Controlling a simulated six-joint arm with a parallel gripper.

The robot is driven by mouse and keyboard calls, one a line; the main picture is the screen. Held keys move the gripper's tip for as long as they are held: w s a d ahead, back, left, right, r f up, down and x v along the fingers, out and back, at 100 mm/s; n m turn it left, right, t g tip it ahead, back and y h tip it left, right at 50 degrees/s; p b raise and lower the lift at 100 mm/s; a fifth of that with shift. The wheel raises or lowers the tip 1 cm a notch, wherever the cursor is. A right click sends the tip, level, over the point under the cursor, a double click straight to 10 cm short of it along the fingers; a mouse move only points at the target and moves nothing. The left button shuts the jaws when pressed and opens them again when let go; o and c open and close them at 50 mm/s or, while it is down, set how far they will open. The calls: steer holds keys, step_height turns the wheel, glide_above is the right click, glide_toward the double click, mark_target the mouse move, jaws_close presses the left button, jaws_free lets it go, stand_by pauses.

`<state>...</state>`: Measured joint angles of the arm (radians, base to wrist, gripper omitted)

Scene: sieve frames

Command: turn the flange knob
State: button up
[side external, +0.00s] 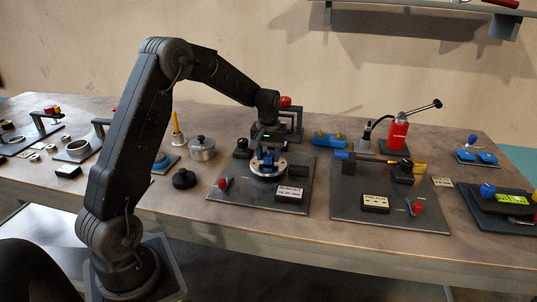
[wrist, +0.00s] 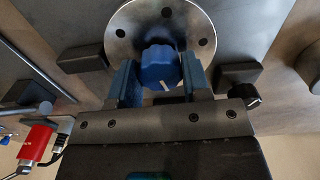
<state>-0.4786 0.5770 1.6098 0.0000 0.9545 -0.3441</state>
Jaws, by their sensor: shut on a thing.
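The flange knob is a blue knob with a white pointer mark; in the wrist view the knob (wrist: 160,68) sits at the front of a round silver flange (wrist: 195,25) with dark bolt holes. My gripper (wrist: 158,82) has its two blue-padded fingers on either side of the knob, shut on it. In the side view my gripper (side external: 268,150) reaches down over the silver flange (side external: 283,171) on a dark plate (side external: 240,190). The knob itself is mostly hidden there by the fingers.
A label block (side external: 289,194) and a red-tipped lever (side external: 223,184) are on the same plate. A second dark plate (side external: 345,205) lies to the right, and a metal pot (side external: 202,149) stands to the left. A red cylinder (side external: 397,135) stands behind.

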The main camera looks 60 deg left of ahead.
mark_target(268, 154)
steer(key=m, duration=1.1)
steer(key=shift+m, duration=1.8)
steer(key=o, duration=0.9)
step_height(268, 154, up, 14)
steer(key=shift+f, duration=0.1)
